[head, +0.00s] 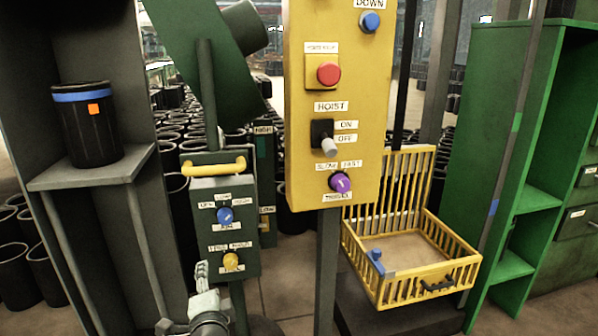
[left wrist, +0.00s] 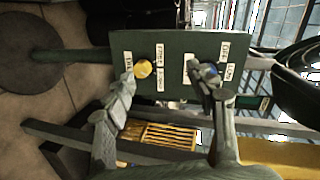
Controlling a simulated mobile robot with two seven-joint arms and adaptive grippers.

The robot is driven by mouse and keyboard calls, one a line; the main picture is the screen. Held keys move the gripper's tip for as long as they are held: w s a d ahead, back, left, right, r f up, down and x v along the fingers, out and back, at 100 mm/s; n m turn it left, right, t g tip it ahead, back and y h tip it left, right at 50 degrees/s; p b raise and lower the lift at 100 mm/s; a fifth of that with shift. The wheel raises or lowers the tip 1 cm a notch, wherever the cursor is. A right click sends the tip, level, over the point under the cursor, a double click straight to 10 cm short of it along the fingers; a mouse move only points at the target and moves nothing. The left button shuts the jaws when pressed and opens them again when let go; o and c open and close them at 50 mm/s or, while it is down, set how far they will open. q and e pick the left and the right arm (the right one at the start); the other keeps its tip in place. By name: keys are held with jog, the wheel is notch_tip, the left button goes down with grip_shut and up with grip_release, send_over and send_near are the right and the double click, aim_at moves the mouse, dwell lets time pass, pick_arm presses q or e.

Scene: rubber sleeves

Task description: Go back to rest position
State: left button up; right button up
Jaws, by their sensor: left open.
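My left gripper (head: 198,295) is low in the head view, in front of and below the small green control box (head: 238,203). In the left wrist view its two fingers (left wrist: 166,92) are spread apart with nothing between them. The box's yellow knob (head: 231,261) and blue knob (head: 225,216) both show. In the left wrist view one finger is beside the yellow knob (left wrist: 143,68), and the other overlaps the blue knob (left wrist: 208,72). I cannot tell whether either finger touches the box. My right gripper is not in view.
A yellow hoist panel (head: 300,150) with a red button stands right of the box. A yellow basket (head: 420,285) sits further right, by green shelves (head: 530,130). A black sleeve with a blue band (head: 88,130) stands on a grey shelf (head: 95,172) at left.

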pick_arm(q)
jog(key=s+a+f+n+g+h+p, duration=0.1)
jog(key=s+f+n+g, duration=0.2)
jog(key=s+f, duration=0.3)
jog(key=s+a+f+n+g+h+p, duration=0.1)
jog(key=s+f+n+g, duration=0.2)
jog(key=s+f, duration=0.4)
jog(key=s+a+f+n+g+h+p, duration=0.1)
jog(key=s+f+n+g, duration=0.3)
jog(key=s, duration=1.4)
notch_tip(320, 180, down, 3)
jog(key=shift+a+r+g+h, duration=0.2)
jog(key=shift+a+g+h, duration=0.25)
jog(key=shift+g, duration=0.25)
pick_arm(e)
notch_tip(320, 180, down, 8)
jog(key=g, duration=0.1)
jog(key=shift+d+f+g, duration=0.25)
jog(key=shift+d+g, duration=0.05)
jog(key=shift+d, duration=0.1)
